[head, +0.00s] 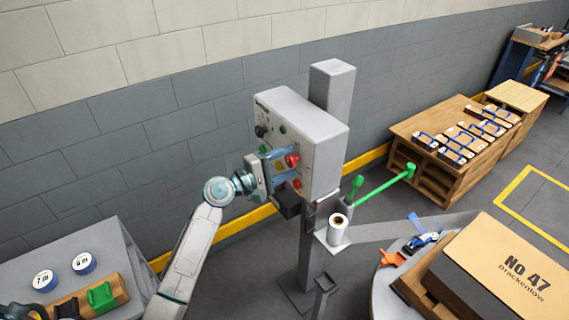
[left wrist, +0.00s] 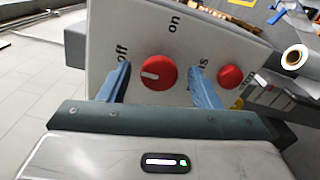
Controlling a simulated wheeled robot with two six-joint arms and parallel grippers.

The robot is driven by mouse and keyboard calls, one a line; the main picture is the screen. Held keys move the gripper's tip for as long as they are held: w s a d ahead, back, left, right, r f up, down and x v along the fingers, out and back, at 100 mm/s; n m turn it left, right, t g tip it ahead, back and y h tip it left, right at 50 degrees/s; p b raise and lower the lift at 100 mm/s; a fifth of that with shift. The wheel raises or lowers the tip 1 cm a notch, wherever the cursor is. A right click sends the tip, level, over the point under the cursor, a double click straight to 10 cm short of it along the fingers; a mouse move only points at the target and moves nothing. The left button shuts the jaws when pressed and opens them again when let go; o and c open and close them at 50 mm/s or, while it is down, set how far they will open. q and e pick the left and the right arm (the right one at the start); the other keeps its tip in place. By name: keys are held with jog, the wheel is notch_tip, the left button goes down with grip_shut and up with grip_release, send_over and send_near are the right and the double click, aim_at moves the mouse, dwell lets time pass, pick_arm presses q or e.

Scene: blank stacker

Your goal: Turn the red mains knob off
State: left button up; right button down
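The red mains knob (left wrist: 157,73) is on the pale face of a grey control box (head: 315,128). In the left wrist view its white mark is on its left part, on the side of the printed word "off"; "on" is printed above it. The knob also shows in the head view (head: 292,160). My left gripper (head: 283,165) is open at the panel, one blue finger on each side of the knob. In the left wrist view, gaps show between the fingers (left wrist: 160,88) and the knob. My right gripper is not in view.
A second red control (left wrist: 229,76) is close beside one finger. A paper roll (head: 338,228) and a green lever (head: 385,187) are below the box. A cardboard box (head: 500,270) stands on the right, a grey table (head: 110,250) on the left.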

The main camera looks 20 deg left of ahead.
pick_arm(q)
jog(key=shift+s+a+f+b, duration=0.1)
jog(key=shift+s+a+b, duration=0.25)
jog(key=shift+s, duration=0.05)
jog(key=b+v, duration=0.4)
jog(key=v, duration=0.5)
jog(key=shift+s+a, duration=0.25)
jog(key=shift+s, duration=0.05)
